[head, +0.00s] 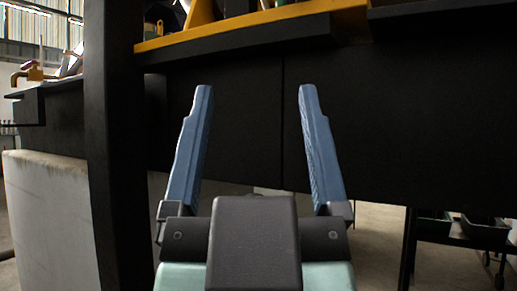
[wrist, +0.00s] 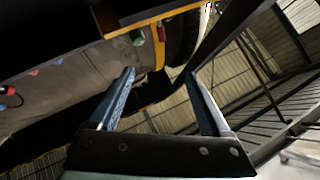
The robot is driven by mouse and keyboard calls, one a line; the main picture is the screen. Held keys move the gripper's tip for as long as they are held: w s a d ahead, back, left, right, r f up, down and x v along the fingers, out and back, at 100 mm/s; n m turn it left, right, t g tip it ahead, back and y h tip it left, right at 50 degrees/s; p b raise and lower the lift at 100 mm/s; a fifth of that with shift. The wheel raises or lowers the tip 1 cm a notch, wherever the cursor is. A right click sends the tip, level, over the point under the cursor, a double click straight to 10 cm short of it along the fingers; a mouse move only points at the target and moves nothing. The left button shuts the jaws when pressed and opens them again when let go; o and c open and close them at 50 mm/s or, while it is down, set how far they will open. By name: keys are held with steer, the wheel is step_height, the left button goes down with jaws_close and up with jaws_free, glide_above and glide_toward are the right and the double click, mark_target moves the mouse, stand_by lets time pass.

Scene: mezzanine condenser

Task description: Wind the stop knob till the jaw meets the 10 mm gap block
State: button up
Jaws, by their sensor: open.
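My gripper (head: 255,90) is open and empty, with its two blue fingers pointing up and away in the head view. It is in front of a black panel (head: 225,120), below a yellow-edged shelf or bench. It also shows in the wrist view (wrist: 160,73), open, with nothing between the fingers. I cannot make out the stop knob, the jaw or the 10 mm gap block in either view. Only the lower parts of some things on the yellow-edged surface show at the top of the head view.
The yellow edge (head: 265,24) with a black ledge under it overhangs above my fingers. A black post (head: 112,150) stands at left. Beyond it, a yellow fitting (head: 33,73) sits on a dark bench. A dark wheeled rack (head: 465,230) stands at lower right.

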stand_by(0.3)
steer(key=w+r+n+g+h+p, duration=0.75)
steer(key=w+n+p, duration=0.5)
steer(key=p, duration=2.05)
steer(key=s+r+n+g+h+p, duration=0.1)
steer(key=s+r+n+g+p, duration=0.15)
steer(key=r+n+p, duration=0.95)
steer(key=s+r+n+g+h+p, duration=0.1)
steer(key=s+n+g+p, duration=0.35)
steer(key=p, duration=1.55)
steer(key=w+d+t+p, duration=0.1)
steer(key=w+d, duration=0.1)
steer(key=w, duration=0.2)
steer(key=w+d+n, duration=0.1)
steer(key=w+d, duration=0.1)
steer(key=w, duration=0.2)
steer(key=w+d+t+p, duration=0.1)
steer(key=w+d, duration=0.1)
steer(key=w, duration=0.2)
steer(key=shift+w+d+f+t+p, duration=0.15)
steer(key=shift+w+d+t+p, duration=0.1)
steer(key=shift+w+t+p, duration=0.1)
